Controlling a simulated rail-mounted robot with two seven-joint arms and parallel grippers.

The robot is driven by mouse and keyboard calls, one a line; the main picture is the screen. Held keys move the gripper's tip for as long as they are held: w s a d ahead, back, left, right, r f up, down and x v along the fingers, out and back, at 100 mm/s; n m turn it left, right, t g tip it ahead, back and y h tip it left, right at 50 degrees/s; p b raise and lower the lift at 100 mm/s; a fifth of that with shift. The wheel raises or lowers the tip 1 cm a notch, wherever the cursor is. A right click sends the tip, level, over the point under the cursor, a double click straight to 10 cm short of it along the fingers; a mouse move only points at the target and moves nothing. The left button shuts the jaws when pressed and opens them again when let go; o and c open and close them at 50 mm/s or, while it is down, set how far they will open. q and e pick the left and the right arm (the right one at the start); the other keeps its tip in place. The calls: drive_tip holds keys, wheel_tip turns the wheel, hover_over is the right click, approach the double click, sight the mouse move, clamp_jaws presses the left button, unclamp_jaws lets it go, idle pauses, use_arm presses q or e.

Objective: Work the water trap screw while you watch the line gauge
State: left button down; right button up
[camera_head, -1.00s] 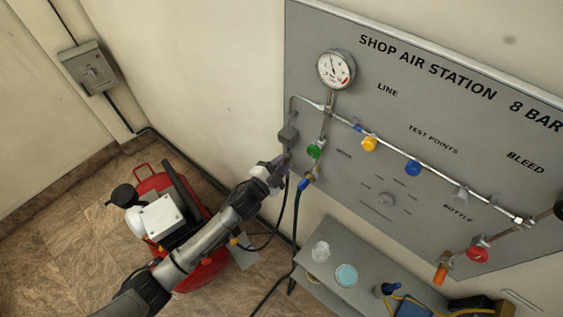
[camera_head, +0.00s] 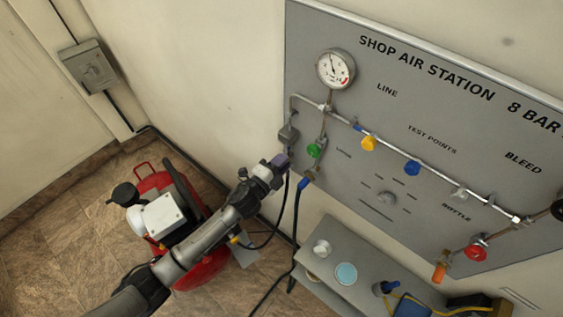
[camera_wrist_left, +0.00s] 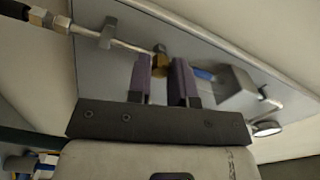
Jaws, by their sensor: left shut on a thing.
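The water trap (camera_head: 288,135) is a small grey body at the left end of the pipe on the board. My left gripper (camera_head: 283,160) is just below it, and its purple fingers cover the screw in the head view. In the left wrist view the left gripper (camera_wrist_left: 161,75) has a brass-coloured piece, which I take as the water trap screw (camera_wrist_left: 160,65), at its fingertips; it is shut on this. The line gauge (camera_head: 335,69) is in clear view above right, its needle pointing up and slightly left; the numbers are too small to read. My right gripper is out of view.
A hose with a blue coupling (camera_head: 303,184) hangs close right of my gripper. A red compressor (camera_head: 205,270) stands below my arm. A grey shelf (camera_head: 325,285) holds small items.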

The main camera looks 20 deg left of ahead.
use_arm(q)
drive_tip(key=c, duration=1)
unclamp_jaws()
drive_tip(key=b+v, duration=0.1)
drive_tip(key=v, duration=1.3)
drive_tip(key=shift+w+d, duration=0.1)
